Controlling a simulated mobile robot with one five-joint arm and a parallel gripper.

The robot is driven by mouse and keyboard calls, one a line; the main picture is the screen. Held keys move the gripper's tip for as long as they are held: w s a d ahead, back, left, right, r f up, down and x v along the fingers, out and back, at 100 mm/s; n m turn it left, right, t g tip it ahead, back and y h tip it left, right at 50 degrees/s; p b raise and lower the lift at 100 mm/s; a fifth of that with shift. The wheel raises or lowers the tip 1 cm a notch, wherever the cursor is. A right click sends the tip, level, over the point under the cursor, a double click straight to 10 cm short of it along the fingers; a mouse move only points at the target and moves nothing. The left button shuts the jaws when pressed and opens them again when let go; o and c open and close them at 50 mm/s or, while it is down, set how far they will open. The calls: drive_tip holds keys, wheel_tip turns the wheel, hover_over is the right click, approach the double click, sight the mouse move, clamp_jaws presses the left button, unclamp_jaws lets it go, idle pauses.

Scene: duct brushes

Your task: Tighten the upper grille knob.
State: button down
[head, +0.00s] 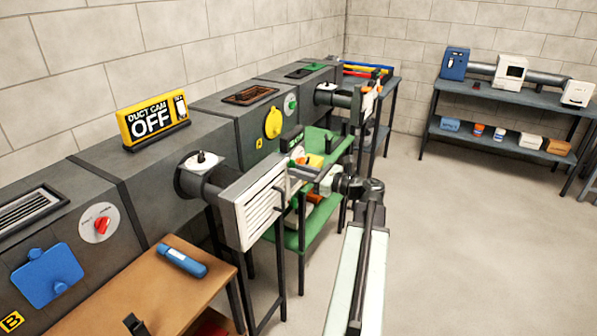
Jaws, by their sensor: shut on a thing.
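The white louvred grille (262,207) stands upright on the end of a short duct, at the middle of the head view. My gripper (304,173) comes from the right and reaches the upper right edge of the grille. Its jaws are shut on the upper grille knob there. The knob itself is small and mostly hidden by the jaws, so its turn cannot be seen. A dark bar stands along the grille's right side, below my gripper.
A green-topped stand (327,150) with small items is close behind my gripper. A brown table (165,290) with a blue cylinder (181,262) is at front left. A yellow "DUCT CAM OFF" sign (153,121) sits on the duct. The floor at right is clear.

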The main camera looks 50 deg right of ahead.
idle(0.3)
drive_tip(key=c, duration=1.5)
unclamp_jaws()
drive_tip(key=v, duration=0.7)
drive_tip(key=shift+s, duration=0.4)
drive_tip(key=shift+f, duration=0.1)
